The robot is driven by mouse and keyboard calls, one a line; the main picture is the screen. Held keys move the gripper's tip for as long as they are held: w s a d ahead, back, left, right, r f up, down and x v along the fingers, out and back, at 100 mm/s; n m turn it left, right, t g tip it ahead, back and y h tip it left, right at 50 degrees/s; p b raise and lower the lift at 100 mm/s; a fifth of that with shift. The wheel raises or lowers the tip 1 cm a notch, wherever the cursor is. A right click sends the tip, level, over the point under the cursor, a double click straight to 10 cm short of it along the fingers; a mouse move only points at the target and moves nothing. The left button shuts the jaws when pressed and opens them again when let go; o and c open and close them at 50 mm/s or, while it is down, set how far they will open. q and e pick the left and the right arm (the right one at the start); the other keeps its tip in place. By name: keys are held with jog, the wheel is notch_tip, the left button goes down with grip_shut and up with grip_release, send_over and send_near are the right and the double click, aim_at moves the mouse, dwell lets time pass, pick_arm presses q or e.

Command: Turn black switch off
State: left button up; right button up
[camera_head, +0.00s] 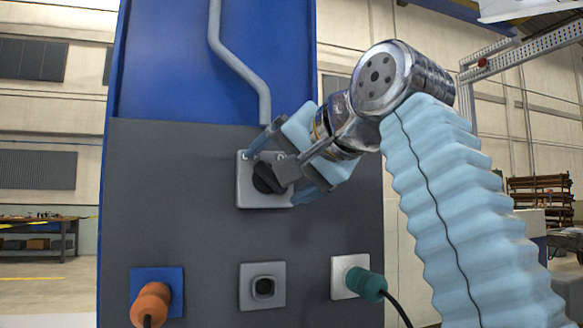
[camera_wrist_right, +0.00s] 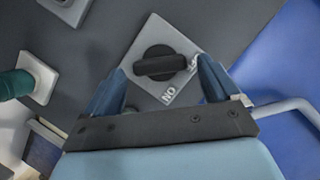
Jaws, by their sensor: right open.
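The black switch (camera_head: 266,179) is a rotary knob on a square light-grey plate (camera_head: 246,198), mounted on the dark grey panel. In the right wrist view the knob (camera_wrist_right: 160,63) has a raised bar lying nearly level across the picture. Lettering shows on the plate beside it, and a second label is partly covered by a finger. My right gripper (camera_head: 280,170) is at the switch with its blue fingers open. In the wrist view its fingers (camera_wrist_right: 161,72) stand apart on either side of the knob, with gaps to it. My left gripper is out of view.
Below the switch are an orange plug (camera_head: 152,303) in a blue socket, an empty grey socket (camera_head: 263,287) and a green plug (camera_head: 367,284) in a white socket. A grey pipe (camera_head: 240,66) runs down the blue upper panel (camera_head: 170,60) to above the switch.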

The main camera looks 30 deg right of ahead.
jog(key=s+a+f+v, duration=0.1)
jog(key=f+v, duration=0.2)
jog(key=v, duration=1.3)
jog(key=shift+s+d, duration=0.2)
jog(key=shift+d, duration=0.3)
